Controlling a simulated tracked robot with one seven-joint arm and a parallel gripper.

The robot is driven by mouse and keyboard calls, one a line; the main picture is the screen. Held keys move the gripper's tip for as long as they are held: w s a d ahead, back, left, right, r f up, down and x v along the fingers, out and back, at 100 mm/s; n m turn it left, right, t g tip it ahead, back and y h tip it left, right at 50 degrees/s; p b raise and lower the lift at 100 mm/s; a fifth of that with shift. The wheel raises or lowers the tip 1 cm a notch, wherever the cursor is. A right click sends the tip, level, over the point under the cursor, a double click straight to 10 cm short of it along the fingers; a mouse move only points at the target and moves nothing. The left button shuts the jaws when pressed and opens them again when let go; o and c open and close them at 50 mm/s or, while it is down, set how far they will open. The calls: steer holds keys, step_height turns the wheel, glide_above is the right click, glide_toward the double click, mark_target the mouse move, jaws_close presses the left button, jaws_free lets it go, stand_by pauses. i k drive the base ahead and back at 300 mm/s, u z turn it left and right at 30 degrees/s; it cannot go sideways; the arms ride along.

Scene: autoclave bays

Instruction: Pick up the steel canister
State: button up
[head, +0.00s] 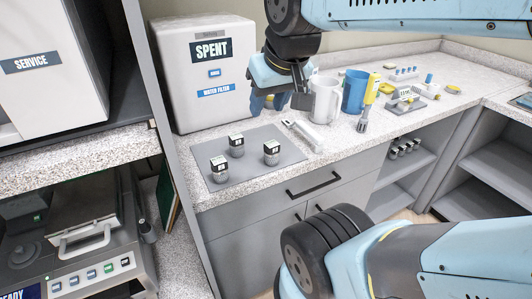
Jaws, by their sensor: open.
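Three small grey canisters with black-and-white tops stand upright on a grey mat (262,165) on the speckled counter. One is at the front left (219,176), one at the back (236,151), and one at the right (271,158). They look alike, and I cannot tell from this view which is the steel one. My gripper (279,103) is open and hangs behind and above the mat, just left of a white mug (325,101). It is apart from all three canisters. Its fingers are partly hard to make out.
A white SPENT box (205,75) stands behind the mat. Small canisters (402,147) sit on a lower shelf. A grey panel edges the counter's left.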

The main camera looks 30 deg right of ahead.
mark_target(272, 149)
steer(key=z, duration=0.05)
steer(key=k, duration=0.4)
steer(key=u, duration=0.55)
steer(key=i, duration=0.1)
steer(key=z, duration=2.65)
steer(key=k, duration=1.25)
steer(key=u, duration=0.45)
steer(key=i, duration=1)
steer(key=u, duration=0.05)
